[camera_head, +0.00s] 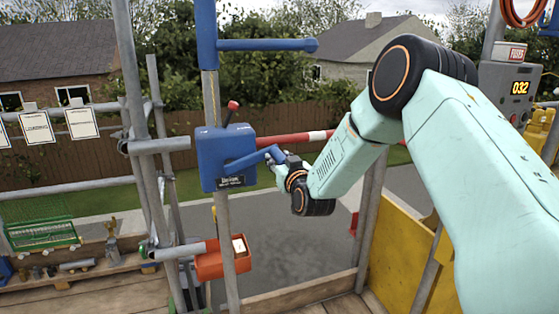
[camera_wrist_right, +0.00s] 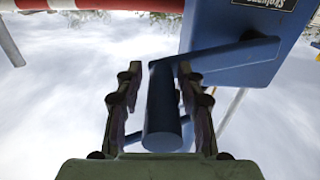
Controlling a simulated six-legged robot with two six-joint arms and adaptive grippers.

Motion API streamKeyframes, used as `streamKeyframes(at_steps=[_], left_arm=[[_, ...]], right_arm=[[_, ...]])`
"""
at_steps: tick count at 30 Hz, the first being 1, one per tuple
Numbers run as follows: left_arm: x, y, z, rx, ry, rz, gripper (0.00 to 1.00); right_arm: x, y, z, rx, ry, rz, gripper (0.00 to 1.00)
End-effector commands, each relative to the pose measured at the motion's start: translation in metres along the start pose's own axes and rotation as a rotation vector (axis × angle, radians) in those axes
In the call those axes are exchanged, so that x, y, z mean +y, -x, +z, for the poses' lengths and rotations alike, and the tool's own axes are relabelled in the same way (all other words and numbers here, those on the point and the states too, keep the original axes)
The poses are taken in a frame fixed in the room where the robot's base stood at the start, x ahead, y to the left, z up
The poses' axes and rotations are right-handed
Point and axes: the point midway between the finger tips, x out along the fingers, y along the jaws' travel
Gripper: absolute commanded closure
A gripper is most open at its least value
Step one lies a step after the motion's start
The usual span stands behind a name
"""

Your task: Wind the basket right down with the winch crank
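The winch (camera_head: 225,158) is a blue box on a grey upright pole, with a red-knobbed lever on top. Its blue crank (camera_head: 252,160) points right and slightly up from the box. My right gripper (camera_head: 280,163) is at the crank's outer end. In the right wrist view, the crank's round blue handle (camera_wrist_right: 162,115) lies between the two dark fingers of my right gripper (camera_wrist_right: 160,85). Pale gaps show beside the handle, so the fingers are around it but not clearly pressed on it. My left gripper is out of view. I cannot identify the basket for certain.
An orange-red box (camera_head: 222,264) is fixed to the pole below the winch. A green mesh crate (camera_head: 40,235) stands at the left. A red and white bar (camera_head: 300,138) crosses behind the crank. A yellow panel (camera_head: 395,250) and a display reading 032 (camera_head: 519,88) are at right.

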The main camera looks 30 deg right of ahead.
Motion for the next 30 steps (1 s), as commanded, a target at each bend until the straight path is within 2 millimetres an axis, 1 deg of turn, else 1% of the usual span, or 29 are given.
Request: streamKeyframes(at_steps=[1,2,12,26,30], left_arm=[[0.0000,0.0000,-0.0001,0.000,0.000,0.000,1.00],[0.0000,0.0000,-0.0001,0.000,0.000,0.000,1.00],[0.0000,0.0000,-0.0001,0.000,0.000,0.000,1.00],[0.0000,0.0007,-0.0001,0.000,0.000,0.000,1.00],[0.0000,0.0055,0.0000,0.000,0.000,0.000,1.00]], right_arm=[[0.0001,0.0001,0.0000,0.000,0.000,0.000,0.68],[0.0001,0.0001,0.0000,0.000,0.000,0.000,0.71],[0.0007,0.0001,-0.0003,0.001,-0.001,0.002,1.00],[0.0015,0.0000,-0.0011,0.001,0.000,0.004,1.00],[0.0010,-0.0001,-0.0054,0.002,0.024,0.005,1.00]])
